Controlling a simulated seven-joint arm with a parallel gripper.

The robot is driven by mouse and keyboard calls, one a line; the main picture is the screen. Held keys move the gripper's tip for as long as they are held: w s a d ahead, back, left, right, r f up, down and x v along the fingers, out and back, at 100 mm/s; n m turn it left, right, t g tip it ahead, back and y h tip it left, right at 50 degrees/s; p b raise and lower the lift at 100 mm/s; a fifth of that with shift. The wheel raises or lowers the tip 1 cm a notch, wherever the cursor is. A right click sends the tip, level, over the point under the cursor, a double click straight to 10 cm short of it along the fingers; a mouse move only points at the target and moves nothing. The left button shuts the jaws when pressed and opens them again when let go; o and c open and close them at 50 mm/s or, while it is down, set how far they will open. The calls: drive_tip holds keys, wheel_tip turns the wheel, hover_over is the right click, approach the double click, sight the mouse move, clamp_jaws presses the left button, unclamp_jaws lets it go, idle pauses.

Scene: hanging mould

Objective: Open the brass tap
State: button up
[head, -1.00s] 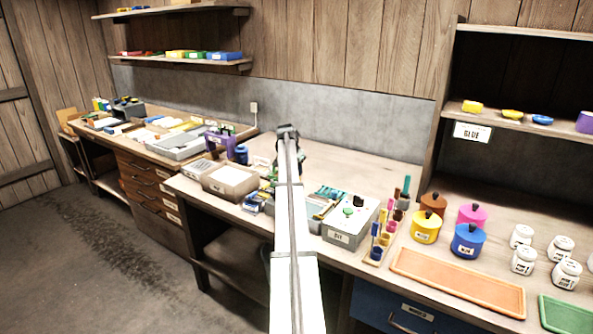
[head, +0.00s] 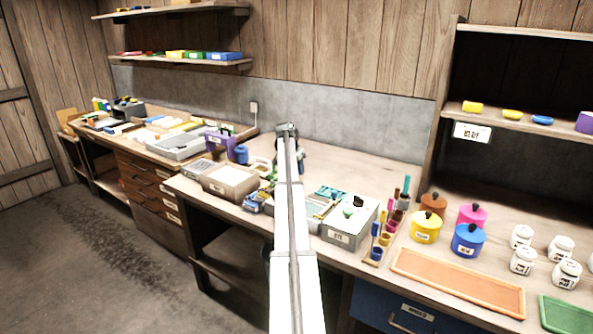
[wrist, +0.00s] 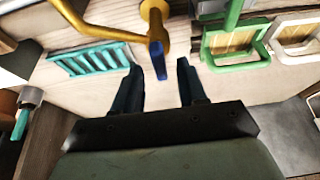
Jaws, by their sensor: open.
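The brass tap (wrist: 153,12) shows at the top of the wrist view as a golden, curved pipe with a round collar. A blue lever (wrist: 157,62) hangs from it. My gripper (wrist: 160,66) is open, with one dark finger on each side of the lever's end. The lever lies between the fingertips in the picture, with gaps on both sides; its depth relative to them is hard to tell. In the head view my own arm covers the middle of the bench, and I cannot make out the tap or the fingertips there.
In the wrist view a teal rack (wrist: 90,62) lies left of the tap. A green frame (wrist: 236,45) and a whitish frame (wrist: 296,38) lie right. In the head view a grey box with a green button (head: 350,222) stands right of my arm.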

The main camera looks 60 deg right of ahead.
drive_tip(key=v, duration=1.3)
drive_tip(key=shift+f, duration=0.15)
